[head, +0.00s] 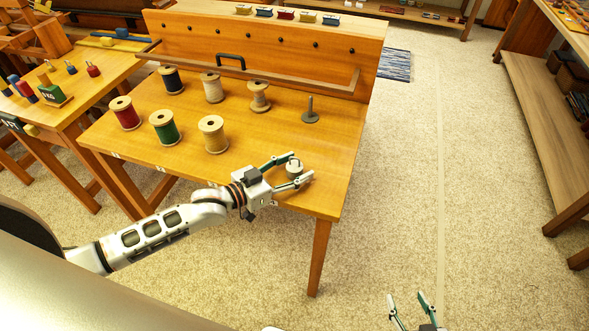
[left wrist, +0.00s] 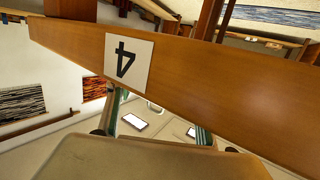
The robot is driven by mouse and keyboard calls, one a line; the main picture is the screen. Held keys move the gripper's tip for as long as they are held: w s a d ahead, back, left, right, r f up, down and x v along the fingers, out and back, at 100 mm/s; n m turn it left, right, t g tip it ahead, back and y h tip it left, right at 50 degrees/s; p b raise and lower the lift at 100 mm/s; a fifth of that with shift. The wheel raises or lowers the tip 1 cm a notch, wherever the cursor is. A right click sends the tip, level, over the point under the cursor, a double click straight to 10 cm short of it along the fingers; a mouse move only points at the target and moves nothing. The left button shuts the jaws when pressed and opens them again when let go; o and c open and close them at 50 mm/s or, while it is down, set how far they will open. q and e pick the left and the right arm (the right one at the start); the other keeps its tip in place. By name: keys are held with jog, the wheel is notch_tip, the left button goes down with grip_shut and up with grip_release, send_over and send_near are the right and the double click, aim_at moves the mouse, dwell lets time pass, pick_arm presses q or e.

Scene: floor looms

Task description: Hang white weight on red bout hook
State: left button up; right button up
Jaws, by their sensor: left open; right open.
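A small pale cylinder with a dark stem on top, probably the white weight (head: 294,169), stands near the front right edge of the wooden table. My left gripper (head: 298,170) is open, with one finger on each side of it. I cannot tell whether the fingers touch it. In the left wrist view, the weight cannot be made out; the open fingers (left wrist: 157,125) show below a wooden board labelled 4. I cannot identify a red bout hook. My right gripper (head: 412,312) is open and empty over the carpet at the bottom.
Several thread spools, including a red one (head: 124,113), and a grey peg on a round base (head: 310,112) stand on the table (head: 250,185). Small coloured blocks line the raised back. A side table (head: 110,62) is at left.

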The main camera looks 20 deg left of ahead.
pick_arm(q)
jog(key=shift+c, duration=0.2)
jog(key=c, duration=1.3)
jog(key=shift+r, duration=0.1)
grip_shut()
